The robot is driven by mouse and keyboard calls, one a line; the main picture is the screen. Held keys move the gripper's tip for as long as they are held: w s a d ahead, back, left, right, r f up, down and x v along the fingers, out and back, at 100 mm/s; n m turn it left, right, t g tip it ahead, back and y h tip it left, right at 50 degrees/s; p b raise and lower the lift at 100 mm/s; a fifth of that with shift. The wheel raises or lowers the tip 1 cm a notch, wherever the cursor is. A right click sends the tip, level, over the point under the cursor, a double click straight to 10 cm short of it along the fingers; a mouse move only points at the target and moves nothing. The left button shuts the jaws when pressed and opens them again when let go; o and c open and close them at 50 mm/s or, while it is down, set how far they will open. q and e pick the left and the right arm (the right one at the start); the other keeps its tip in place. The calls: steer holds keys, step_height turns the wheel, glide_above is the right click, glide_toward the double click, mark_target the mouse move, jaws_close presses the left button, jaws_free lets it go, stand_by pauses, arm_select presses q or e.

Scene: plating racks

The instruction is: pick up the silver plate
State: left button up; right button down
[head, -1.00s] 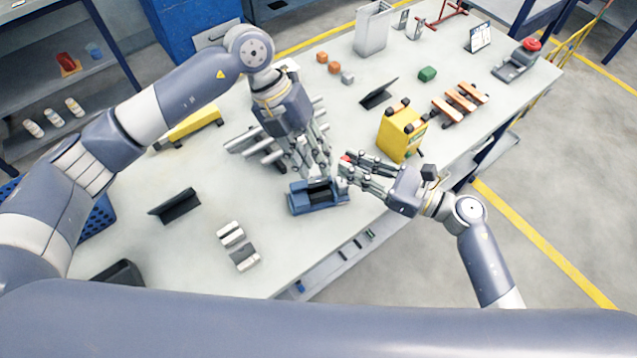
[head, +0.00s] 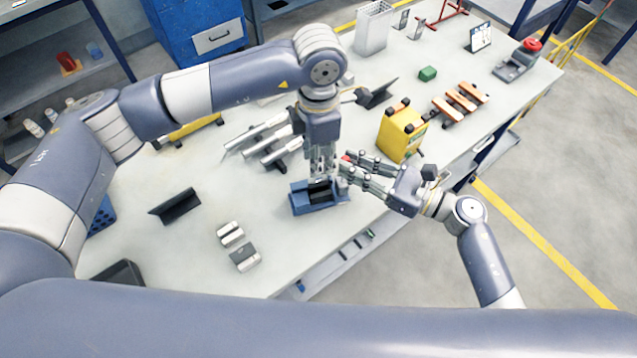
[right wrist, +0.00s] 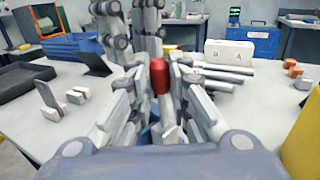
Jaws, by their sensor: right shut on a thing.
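Light and dark grey flat pieces (head: 238,246) lie on the near left of the table; I cannot tell whether one is the silver plate. A rack of silver bars (head: 262,143) lies left of my left gripper. My left gripper (head: 321,172) points down over a blue holder (head: 312,206) with a dark recess; its fingers hide part of the holder, and whether they grip anything is unclear. My right gripper (head: 343,170) is shut on a small red-topped thing (right wrist: 158,76) beside the holder.
A yellow box (head: 401,132) stands just beyond my right gripper. A black tilted screen (head: 175,206) stands at left, another behind my left gripper. A green block (head: 428,74) and orange-brown bars (head: 460,103) lie at back right.

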mark_target(319, 185)
arm_select(q)
steer(key=shift+s+f, duration=0.15)
steer(key=shift+f, duration=3.25)
jaws_close()
